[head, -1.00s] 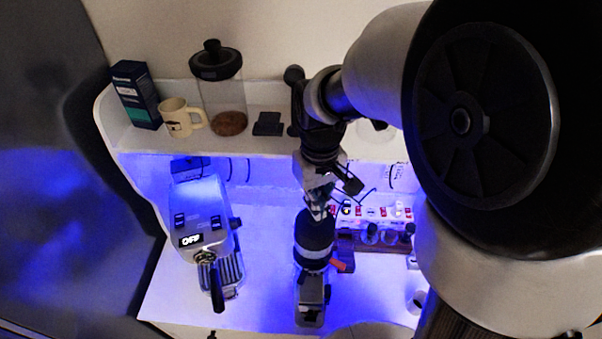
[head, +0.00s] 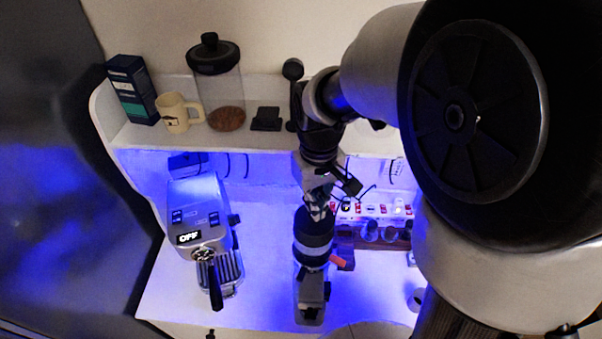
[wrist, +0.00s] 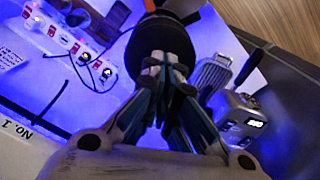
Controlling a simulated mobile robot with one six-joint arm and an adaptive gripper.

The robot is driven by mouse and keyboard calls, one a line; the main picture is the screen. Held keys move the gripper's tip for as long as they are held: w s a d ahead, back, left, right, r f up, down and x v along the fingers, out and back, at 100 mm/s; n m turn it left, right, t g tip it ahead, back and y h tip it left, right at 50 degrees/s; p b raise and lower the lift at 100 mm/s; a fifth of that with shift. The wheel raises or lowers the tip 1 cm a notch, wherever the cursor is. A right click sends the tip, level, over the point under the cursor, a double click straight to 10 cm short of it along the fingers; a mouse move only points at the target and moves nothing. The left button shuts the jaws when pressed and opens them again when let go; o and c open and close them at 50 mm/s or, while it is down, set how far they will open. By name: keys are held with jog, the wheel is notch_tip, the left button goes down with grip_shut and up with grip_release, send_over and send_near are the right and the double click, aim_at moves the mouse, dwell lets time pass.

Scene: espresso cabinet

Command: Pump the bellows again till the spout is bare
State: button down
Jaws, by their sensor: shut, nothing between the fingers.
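The bellows (head: 314,228) is a black, ringed cylinder on top of the slim grinder (head: 311,285), which stands upright at the middle of the counter. My gripper (head: 318,208) points down right over the bellows. Its fingers are shut and empty. In the wrist view the closed fingertips (wrist: 163,65) overlap the dark bellows (wrist: 160,38); whether they touch it or sit just above it I cannot tell. The grinder's spout is too small and dark to make out, so I cannot see any grounds on it.
An espresso machine (head: 200,220) with a portafilter stands to the left. A power strip (head: 372,209) with cables and a dark rack of jars (head: 370,233) are to the right. A mug (head: 174,113), a box (head: 132,90) and a lidded jar (head: 216,90) stand on the shelf.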

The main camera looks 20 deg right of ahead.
jog(key=shift+f+b, duration=0.6)
jog(key=shift+f, duration=0.25)
jog(key=shift+r, duration=0.1)
jog(key=shift+r+p, duration=2.9)
jog(key=shift+r, duration=0.65)
notch_tip(320, 180, down, 4)
jog(key=n+b, duration=0.4)
jog(key=n, duration=0.2)
jog(key=shift+b, duration=0.4)
